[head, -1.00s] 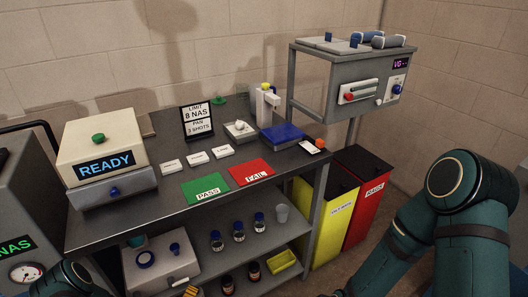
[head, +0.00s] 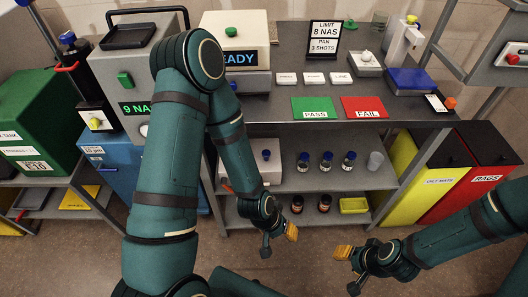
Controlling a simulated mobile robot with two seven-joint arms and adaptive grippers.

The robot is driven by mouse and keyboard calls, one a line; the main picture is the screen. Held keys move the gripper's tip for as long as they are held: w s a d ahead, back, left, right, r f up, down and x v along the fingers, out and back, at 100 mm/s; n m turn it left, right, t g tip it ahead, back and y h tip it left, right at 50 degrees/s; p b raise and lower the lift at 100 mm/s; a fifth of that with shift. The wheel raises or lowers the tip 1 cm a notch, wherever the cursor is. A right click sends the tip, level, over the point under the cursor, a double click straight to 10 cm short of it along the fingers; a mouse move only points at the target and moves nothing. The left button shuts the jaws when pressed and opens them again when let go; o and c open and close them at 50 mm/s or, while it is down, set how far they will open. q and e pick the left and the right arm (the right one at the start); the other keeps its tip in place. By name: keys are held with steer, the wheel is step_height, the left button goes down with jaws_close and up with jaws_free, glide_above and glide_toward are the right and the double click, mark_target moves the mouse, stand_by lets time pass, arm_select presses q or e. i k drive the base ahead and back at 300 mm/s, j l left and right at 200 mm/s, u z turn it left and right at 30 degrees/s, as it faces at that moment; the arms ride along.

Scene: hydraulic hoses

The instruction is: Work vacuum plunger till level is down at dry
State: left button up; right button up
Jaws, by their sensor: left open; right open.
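No part is labelled as a vacuum plunger, and I cannot tell which one it is. On the bench, a pale upright column (head: 399,45) with a yellow knob stands behind a blue block (head: 410,81). A small grey unit with a white knob (head: 367,60) is left of it. No liquid level or "dry" mark is readable. My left gripper (head: 279,241) is open and empty, low in front of the bench's lower shelf. My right gripper (head: 348,270) is open and empty, low at the right. Both are apart from the bench-top items.
The bench (head: 270,108) carries a READY box (head: 237,35), a green PASS mat (head: 312,105) and a red FAIL mat (head: 362,104). Yellow (head: 430,180) and red (head: 470,185) bins stand right. My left arm hides part of the grey 9 NAS cabinet (head: 118,75).

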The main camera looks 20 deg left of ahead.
mark_target(266, 153)
steer(key=u, duration=0.85)
